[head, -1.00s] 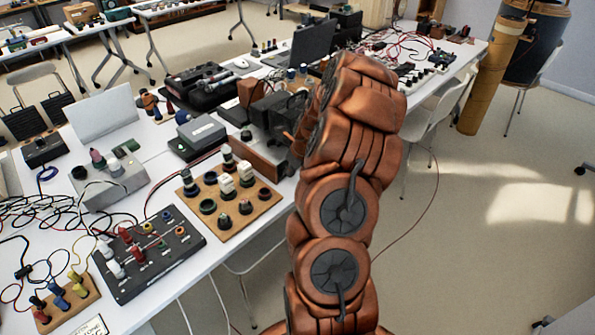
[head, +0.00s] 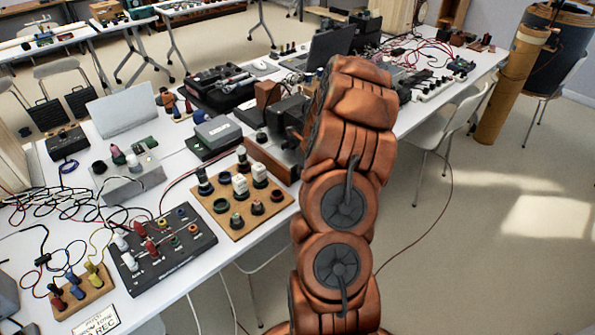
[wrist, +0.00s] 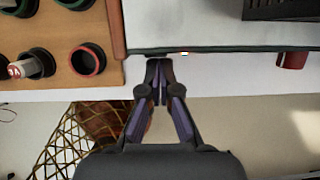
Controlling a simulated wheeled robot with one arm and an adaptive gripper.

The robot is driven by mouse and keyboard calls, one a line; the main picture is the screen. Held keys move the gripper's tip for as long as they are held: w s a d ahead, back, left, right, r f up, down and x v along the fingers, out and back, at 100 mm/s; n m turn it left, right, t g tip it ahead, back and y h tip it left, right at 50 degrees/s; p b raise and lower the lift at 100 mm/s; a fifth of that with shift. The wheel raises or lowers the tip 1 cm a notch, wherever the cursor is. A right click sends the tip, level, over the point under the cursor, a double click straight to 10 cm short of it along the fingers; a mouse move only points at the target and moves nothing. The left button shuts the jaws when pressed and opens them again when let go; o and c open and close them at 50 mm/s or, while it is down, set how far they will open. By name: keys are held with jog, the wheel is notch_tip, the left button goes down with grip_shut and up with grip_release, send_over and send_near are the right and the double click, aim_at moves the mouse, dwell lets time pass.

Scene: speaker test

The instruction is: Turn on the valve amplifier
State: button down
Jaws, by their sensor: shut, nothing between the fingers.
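A device with a wooden side panel (head: 270,162) and a dark upper part (head: 288,118) stands near the table's front edge, partly behind my arm; it may be the valve amplifier, but I cannot read a label. In the wrist view, a pale flat top with a dark front edge (wrist: 235,48) likely belongs to it. A small bright spot (wrist: 185,53) shows on that edge, and a red knob (wrist: 292,60) sticks out farther right. My gripper (wrist: 158,66) is shut and empty, its tips close to the dark edge, left of the bright spot. Contact cannot be told. My arm hides the gripper in the head view.
A wooden board with round sockets and plugs (head: 236,222) lies left of the device; it also shows in the wrist view (wrist: 97,20). A black panel with knobs (head: 150,262) and tangled cables (head: 45,205) lie farther left.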

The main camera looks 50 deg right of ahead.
jog(key=shift+r+p, duration=0.45)
jog(key=shift+r, duration=0.35)
jog(key=s+b+v, duration=0.1)
jog(key=b+v, duration=0.1)
jog(key=v, duration=0.9)
jog(key=shift+s, duration=0.3)
jog(key=shift+a, duration=0.1)
dwell(0.4)
